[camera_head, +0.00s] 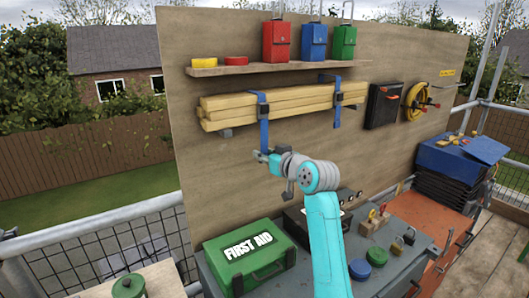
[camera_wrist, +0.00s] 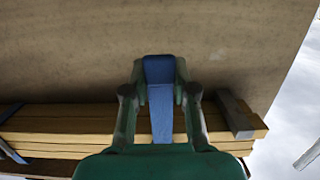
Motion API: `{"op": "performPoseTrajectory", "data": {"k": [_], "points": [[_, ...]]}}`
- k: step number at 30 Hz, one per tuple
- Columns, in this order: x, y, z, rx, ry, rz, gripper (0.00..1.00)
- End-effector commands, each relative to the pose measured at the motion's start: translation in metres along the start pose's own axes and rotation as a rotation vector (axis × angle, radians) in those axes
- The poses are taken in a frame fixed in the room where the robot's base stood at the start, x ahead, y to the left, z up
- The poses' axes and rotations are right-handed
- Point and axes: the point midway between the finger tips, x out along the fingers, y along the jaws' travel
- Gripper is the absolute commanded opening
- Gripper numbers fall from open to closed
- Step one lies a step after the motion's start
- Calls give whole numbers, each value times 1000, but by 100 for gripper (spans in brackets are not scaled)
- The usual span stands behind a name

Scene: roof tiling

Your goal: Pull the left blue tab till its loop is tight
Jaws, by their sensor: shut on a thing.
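The left blue strap (camera_head: 263,132) loops around a bundle of yellow timber (camera_head: 300,104) on the board and passes a dark buckle (camera_head: 263,111). Its tail runs down to my gripper (camera_head: 262,156), which is below the bundle. In the wrist view the blue tab (camera_wrist: 159,70) lies between the two fingertips of my gripper (camera_wrist: 159,80), which is shut on it. The strap (camera_wrist: 161,115) runs straight from the tab toward the timber (camera_wrist: 60,125). My gripper hides its lower part. I cannot tell how snug the loop is.
A right blue strap (camera_head: 337,110) hangs around the same timber. A shelf (camera_head: 280,67) with coloured cases is above. A black case (camera_head: 383,105) and yellow coil (camera_head: 415,103) hang to the right. Below are a green first aid box (camera_head: 250,257) and a cluttered bench (camera_head: 390,270).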

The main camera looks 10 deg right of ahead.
Motion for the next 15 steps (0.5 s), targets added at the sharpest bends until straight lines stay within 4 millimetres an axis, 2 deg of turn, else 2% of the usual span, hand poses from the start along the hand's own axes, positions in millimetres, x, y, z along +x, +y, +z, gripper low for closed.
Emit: {"op": "performPoseTrajectory", "data": {"k": [9,10,12,13,15], "points": [[1,0,4,1,-2,0,0],[1,0,4,1,-2,0,34],[0,0,4,1,-2,0,52],[0,0,4,1,-2,0,56],[0,0,3,1,-1,0,56]]}}
